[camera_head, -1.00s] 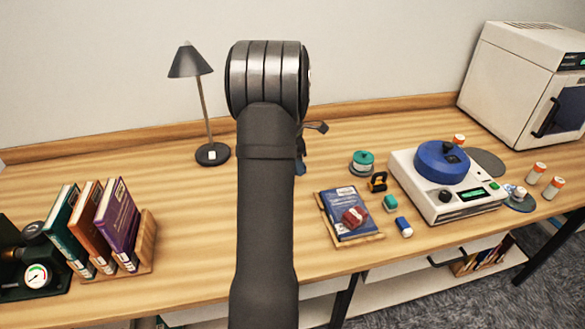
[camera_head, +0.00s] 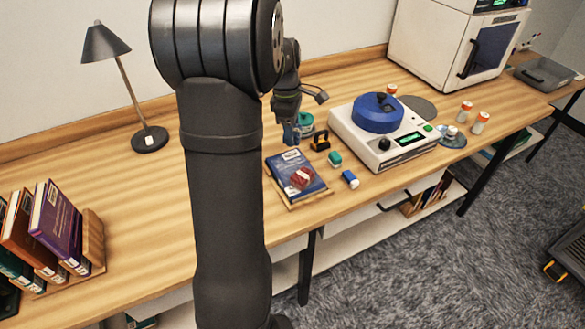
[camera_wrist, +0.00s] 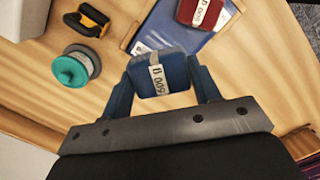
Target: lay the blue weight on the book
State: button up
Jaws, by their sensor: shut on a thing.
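My gripper (camera_wrist: 160,88) is shut on the blue weight (camera_wrist: 158,72), a small block with a pale label strip, held between the two fingers in the wrist view. The blue book (camera_wrist: 200,48) lies just beyond it, with a red weight (camera_wrist: 203,12) on it. In the head view the book (camera_head: 312,187) lies on a wooden tray at the desk's front, the red weight (camera_head: 302,179) on its cover. My gripper (camera_head: 291,132) is above the desk behind the book's far edge. The held weight is hard to make out there.
A teal-topped round item (camera_wrist: 72,70) and a black-and-yellow item (camera_wrist: 88,20) lie beside the book. A teal block (camera_head: 334,159) and a blue-and-white block (camera_head: 350,180) lie right of it. A white machine with a blue lid (camera_head: 378,113) stands further right. The desk left of the book looks clear.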

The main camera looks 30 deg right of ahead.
jog(key=s+d+r+m+y, duration=0.15)
jog(key=s+d+m, duration=0.25)
jog(key=s+m, duration=0.55)
send_over(288, 162)
jog(key=shift+m+g+h, duration=0.25)
jog(key=shift+m+g, duration=0.05)
jog(key=shift+m, duration=0.15)
notch_tip(288, 162, down, 7)
jog(key=shift+w+d+r, duration=0.1)
jog(key=shift+w+r, duration=0.05)
jog(key=shift+f, duration=2.05)
jog(key=shift+f, duration=0.1)
jog(key=o, duration=1.3)
jog(key=shift+o, duration=0.2)
notch_tip(288, 162, up, 12)
jog(key=w, duration=0.1)
jog(key=shift+w, duration=0.25)
